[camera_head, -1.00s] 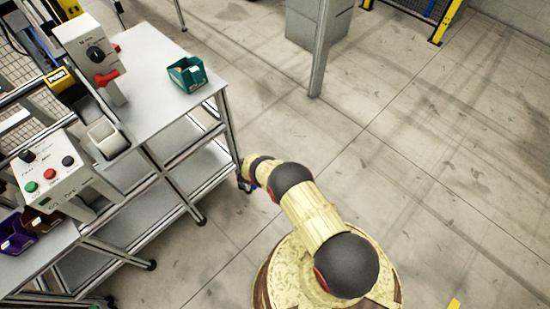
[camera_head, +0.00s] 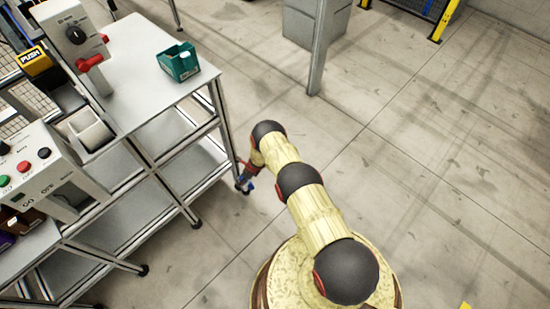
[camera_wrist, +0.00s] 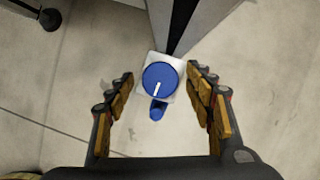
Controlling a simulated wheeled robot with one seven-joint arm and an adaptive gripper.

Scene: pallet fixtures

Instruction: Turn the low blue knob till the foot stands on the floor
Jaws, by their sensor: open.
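The low blue knob (camera_wrist: 160,80) shows in the wrist view as a round dial with a white pointer line, on a pale square plate (camera_wrist: 151,60) at the bottom of a table leg. A small blue part, perhaps the foot (camera_wrist: 157,111), shows just below the dial; whether it touches the floor I cannot tell. My gripper (camera_wrist: 160,82) is open, with one finger on each side of the knob and a gap on both sides. In the head view my gripper (camera_head: 246,180) is low at the front corner leg of the table, and the blue there is small.
The grey table (camera_head: 150,60) carries a teal bin (camera_head: 178,63) and a box with a black dial (camera_head: 75,30). A control box with coloured buttons (camera_head: 40,165) stands at the left. The floor (camera_head: 430,170) to the right is clear.

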